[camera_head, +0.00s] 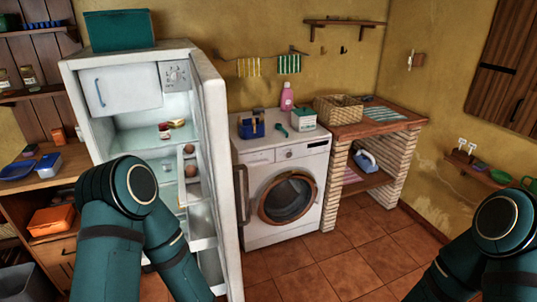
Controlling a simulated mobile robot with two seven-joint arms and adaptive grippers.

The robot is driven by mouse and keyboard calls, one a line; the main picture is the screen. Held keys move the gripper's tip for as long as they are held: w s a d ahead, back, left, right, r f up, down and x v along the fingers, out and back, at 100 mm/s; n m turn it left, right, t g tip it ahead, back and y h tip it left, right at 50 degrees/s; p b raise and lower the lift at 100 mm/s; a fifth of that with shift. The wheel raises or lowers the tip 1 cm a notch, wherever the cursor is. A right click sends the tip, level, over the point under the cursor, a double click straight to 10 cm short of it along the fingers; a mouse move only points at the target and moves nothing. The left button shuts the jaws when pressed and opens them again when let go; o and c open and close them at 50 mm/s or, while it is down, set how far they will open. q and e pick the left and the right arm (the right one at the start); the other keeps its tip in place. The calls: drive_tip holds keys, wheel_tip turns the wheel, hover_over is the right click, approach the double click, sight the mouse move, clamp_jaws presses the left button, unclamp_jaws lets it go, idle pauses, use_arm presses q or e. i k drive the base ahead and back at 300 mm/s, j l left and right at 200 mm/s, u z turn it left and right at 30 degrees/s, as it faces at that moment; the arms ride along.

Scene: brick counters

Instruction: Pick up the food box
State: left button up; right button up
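I cannot tell for sure which thing is the food box. An orange box (51,220) that looks like a food container sits on the lower shelf of the wooden unit at the left. My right arm is at the lower right. Both arms run out of the bottom of the picture, so neither gripper shows.
The fridge door stands open toward the washing machine (285,185). A teal box (119,30) is on top of the fridge. A brick counter (372,118) with a wicker basket (339,109) stands to the right. The tiled floor (345,250) is clear in the middle.

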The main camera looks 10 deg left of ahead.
sight(51, 172)
drive_tip(key=i+l, duration=0.15)
drive_tip(key=l, duration=0.25)
drive_tip(key=i+l, duration=0.15)
drive_tip(key=l, duration=0.2)
drive_tip(key=i+l, duration=0.2)
drive_tip(key=l, duration=0.2)
drive_tip(key=i+l, duration=0.15)
drive_tip(key=l, duration=0.2)
drive_tip(key=l+u, duration=0.1)
drive_tip(key=u, duration=0.3)
drive_tip(key=l+u, duration=0.1)
drive_tip(key=u, duration=0.25)
drive_tip(key=l+u, duration=0.1)
drive_tip(key=u, duration=0.3)
drive_tip(key=l+u, duration=0.15)
drive_tip(key=u, duration=0.2)
drive_tip(key=i+j+u, duration=0.2)
drive_tip(key=j+u, duration=0.15)
drive_tip(key=i+j+u, duration=0.35)
drive_tip(key=j, duration=0.2)
drive_tip(key=i+j+u, duration=0.55)
drive_tip(key=i, duration=0.4)
drive_tip(key=i+j+u, duration=0.2)
drive_tip(key=i, duration=0.35)
drive_tip(key=j, duration=0.1)
